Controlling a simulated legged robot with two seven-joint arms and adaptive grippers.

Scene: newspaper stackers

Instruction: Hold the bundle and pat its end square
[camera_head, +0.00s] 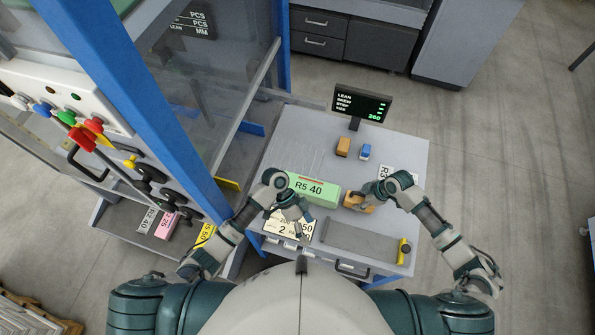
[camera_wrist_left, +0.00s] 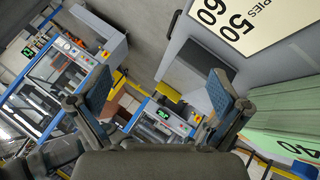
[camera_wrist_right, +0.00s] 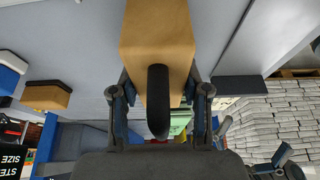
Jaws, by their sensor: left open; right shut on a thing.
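The bundle (camera_head: 318,189) is a long green block labelled "R5 40" lying on the grey table (camera_head: 395,150). Its green side also shows at the right of the left wrist view (camera_wrist_left: 285,125). My left gripper (camera_head: 300,212) is open and empty, just in front of the bundle's left part, above a printed card. My right gripper (camera_head: 358,200) is shut on a tan block (camera_wrist_right: 157,35) with a black handle, just right of the bundle's right end. A small green patch shows behind the block in the right wrist view; whether block and bundle touch is unclear.
An orange block (camera_head: 343,146) and a blue block (camera_head: 365,151) stand at the table's back, before a black display (camera_head: 361,104). A grey plate (camera_head: 360,239) with a yellow piece (camera_head: 403,251) lies at the front right. A blue-framed machine (camera_head: 150,110) stands close on the left.

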